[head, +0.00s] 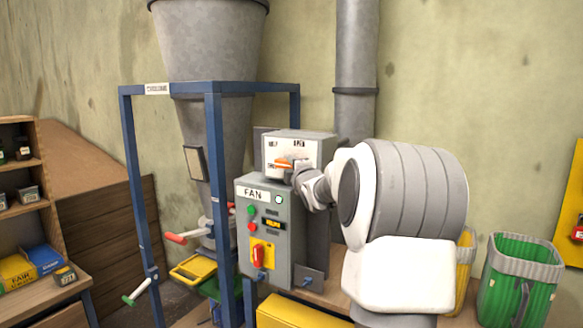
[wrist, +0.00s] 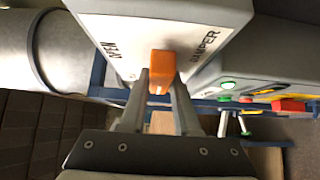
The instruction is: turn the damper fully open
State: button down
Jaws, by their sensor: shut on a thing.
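The damper is a grey box with a white face plate (head: 296,150) on top of the fan panel. Its plate carries small words, one reading OPEN. An orange lever (head: 283,164) lies across the plate and looks roughly level in the head view. My gripper (head: 298,172) reaches it from the right and hides part of the plate. In the wrist view my gripper (wrist: 161,88) has a finger on each side of the orange lever (wrist: 161,66), shut on it. There the word OPEN is left of the lever and DAMPER right of it.
The fan panel (head: 265,228) with buttons and a red switch (head: 258,256) stands just below. A blue frame (head: 215,200) holds a grey hopper (head: 205,40) to the left. A grey duct (head: 356,60) rises behind. A green bin (head: 518,280) stands at right.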

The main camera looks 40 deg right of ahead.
jog(key=shift+f+b, duration=0.25)
jog(key=shift+b, duration=0.75)
jog(key=m+h+b, duration=0.4)
jog(key=m+b, duration=0.1)
jog(key=b, duration=0.3)
jog(key=m+t+h+b, duration=0.1)
jog(key=m+h+b, duration=0.3)
jog(key=b, duration=0.5)
jog(key=w+f+m+h+b, duration=0.1)
jog(key=m+h+b, duration=0.2)
jog(key=m+b, duration=0.4)
jog(key=shift+a+h+b, duration=0.15)
jog(key=shift+h+b, duration=0.25)
jog(key=shift+b, duration=0.5)
jog(key=shift+r+m+g+h+p, duration=0.1)
jog(key=shift+m+g+h+p, duration=0.2)
jog(key=shift+m+g+h, duration=1.15)
jog(key=shift+r+m+g+h+p, duration=0.1)
jog(key=shift+m+g+h+p, duration=0.45)
jog(key=shift+m, duration=1.6)
jog(key=shift+m+g+h+p, duration=0.1)
jog(key=shift+m+g+h, duration=0.9)
jog(key=shift+m+g, duration=1)
jog(key=shift+m, duration=0.2)
jog(key=c, duration=0.6)
grip_release()
jog(key=shift+c, duration=0.2)
jog(key=shift+a+f, duration=0.1)
